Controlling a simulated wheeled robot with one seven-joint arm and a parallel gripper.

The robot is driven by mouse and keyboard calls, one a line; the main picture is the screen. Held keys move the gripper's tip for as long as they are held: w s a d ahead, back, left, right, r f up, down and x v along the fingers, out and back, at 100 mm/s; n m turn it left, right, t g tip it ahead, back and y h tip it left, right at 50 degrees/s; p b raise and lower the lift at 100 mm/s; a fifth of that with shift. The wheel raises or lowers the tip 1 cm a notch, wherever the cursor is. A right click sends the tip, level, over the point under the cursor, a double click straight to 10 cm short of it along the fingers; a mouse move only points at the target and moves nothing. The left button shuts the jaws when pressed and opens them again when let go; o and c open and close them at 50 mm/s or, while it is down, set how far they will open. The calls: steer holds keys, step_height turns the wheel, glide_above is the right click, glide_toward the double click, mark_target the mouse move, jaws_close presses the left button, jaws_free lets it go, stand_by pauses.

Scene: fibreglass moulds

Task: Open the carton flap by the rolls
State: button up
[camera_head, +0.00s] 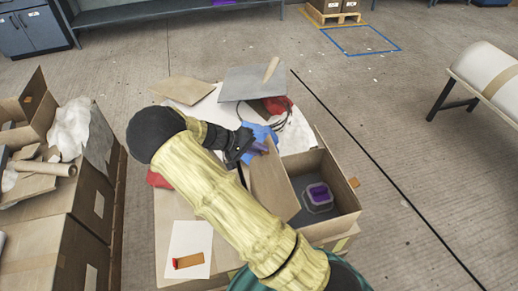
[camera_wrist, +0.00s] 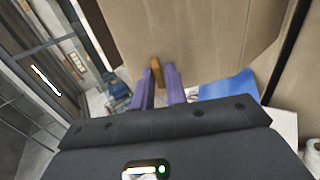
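The brown carton (camera_head: 333,222) stands on the central worktop with its top open. A grey block with a purple recess (camera_head: 318,197) lies inside. The carton's left flap (camera_head: 269,188) is tilted up, and its face fills the upper part of the wrist view (camera_wrist: 200,40). My gripper (camera_head: 258,147) is at the flap's far upper edge. In the wrist view its two purple fingers (camera_wrist: 160,85) stand close on either side of an orange-brown tab (camera_wrist: 157,70) on the flap and appear shut on it. Another orange tab (camera_head: 354,182) shows at the carton's right edge.
A blue cloth (camera_head: 262,131), a red item (camera_head: 277,104) and a grey sheet (camera_head: 254,82) lie behind the gripper. At left are cartons (camera_head: 82,207) with a paper roll (camera_head: 45,168). A white sheet (camera_head: 190,248) lies in front.

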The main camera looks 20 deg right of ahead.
steer(key=o, duration=0.3)
steer(key=shift+a+f, duration=0.2)
steer(key=shift+a, duration=0.1)
steer(key=shift+d+r, duration=0.1)
steer(key=shift+d, duration=0.1)
steer(key=v, duration=1.7)
steer(key=shift+a+r, duration=0.1)
steer(key=shift+a, duration=0.1)
steer(key=s+d+r+g+y+p, duration=0.1)
steer(key=s+d+r+y+p, duration=0.25)
steer(key=s+d+y, duration=0.35)
steer(key=s+d+r+t+y+p, duration=0.1)
steer(key=s+d+r+p, duration=0.1)
steer(key=s+r, duration=0.1)
steer(key=s+d+r+t+y+p, duration=0.1)
steer(key=s+r+p, duration=0.1)
steer(key=s, duration=0.3)
steer(key=s+d+r+t+y+p, duration=0.1)
steer(key=s+d+r+p, duration=0.1)
steer(key=s+r+p, duration=0.1)
steer(key=shift+s+d+r+t+y, duration=0.2)
steer(key=shift+s+r, duration=0.2)
steer(key=shift+s, duration=0.15)
steer(key=shift+s+d+r+t+y, duration=0.1)
steer(key=shift+s+d+r+y, duration=0.1)
steer(key=shift+s+r, duration=0.25)
